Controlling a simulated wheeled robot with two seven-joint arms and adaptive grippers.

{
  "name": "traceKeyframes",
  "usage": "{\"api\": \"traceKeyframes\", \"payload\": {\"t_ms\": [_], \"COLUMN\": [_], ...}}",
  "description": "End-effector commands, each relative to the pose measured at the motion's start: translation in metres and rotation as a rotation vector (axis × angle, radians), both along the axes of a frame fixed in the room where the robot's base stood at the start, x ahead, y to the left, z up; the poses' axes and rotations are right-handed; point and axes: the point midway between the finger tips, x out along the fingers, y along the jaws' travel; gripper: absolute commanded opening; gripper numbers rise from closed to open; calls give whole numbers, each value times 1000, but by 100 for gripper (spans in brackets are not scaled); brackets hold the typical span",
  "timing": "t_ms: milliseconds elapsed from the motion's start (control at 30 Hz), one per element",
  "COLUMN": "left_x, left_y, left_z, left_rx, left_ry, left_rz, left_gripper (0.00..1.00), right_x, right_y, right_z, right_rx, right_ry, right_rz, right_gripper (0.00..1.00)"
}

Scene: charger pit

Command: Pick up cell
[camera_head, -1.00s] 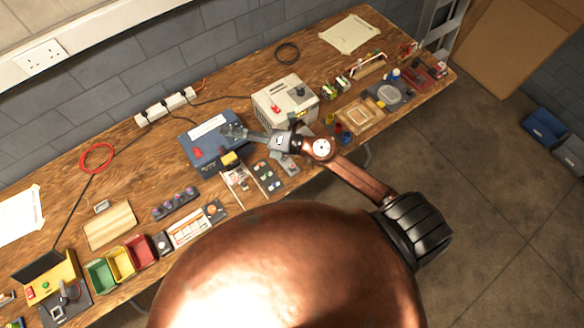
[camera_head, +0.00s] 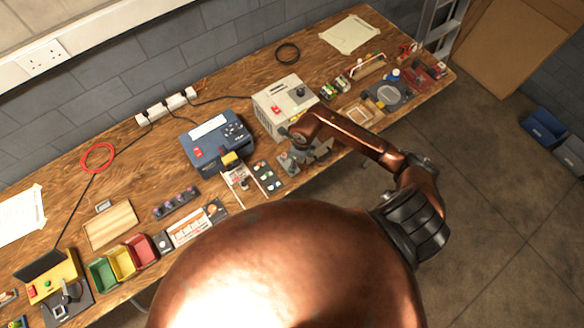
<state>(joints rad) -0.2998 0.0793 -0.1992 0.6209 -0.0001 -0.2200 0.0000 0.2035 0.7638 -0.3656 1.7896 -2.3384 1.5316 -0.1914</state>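My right arm comes in from the right, and its grey gripper (camera_head: 298,160) points down at the front edge of the bench, right of the blue charger. Its fingers are small and partly covered by the arm, so I cannot tell whether they are open or shut. A dark tray with several small round items (camera_head: 267,175) lies just left of the gripper. A dark strip with several purple-topped round items (camera_head: 176,203) lies further left. I cannot tell which small item is the cell. My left gripper is not in view.
The blue charger (camera_head: 207,151) and a beige box-shaped device (camera_head: 281,102) stand behind the gripper on the wooden bench (camera_head: 231,77). Green, yellow and red bins (camera_head: 121,262) stand at the left front. Small items crowd the right end.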

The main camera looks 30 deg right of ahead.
Motion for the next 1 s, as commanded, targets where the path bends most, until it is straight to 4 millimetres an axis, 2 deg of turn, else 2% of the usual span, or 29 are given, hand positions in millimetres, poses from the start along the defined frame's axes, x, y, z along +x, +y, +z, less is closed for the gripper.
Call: {"api": "traceKeyframes", "payload": {"t_ms": [133, 300, 567, 1000], "left_x": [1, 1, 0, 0], "left_y": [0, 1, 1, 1], "left_z": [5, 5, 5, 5], "left_rx": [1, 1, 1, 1], "left_ry": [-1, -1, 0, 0], "left_rz": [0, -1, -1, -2], "left_gripper": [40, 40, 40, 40], "right_x": [10, 12, 12, 12], "right_y": [3, 4, 4, 4], "right_z": [-20, -39, -42, -42], "right_rx": [5, 3, 2, 3], "right_ry": [3, 1, -1, 0], "right_rz": [-3, -2, 1, 0], "right_gripper": [37, 37, 37, 8]}}
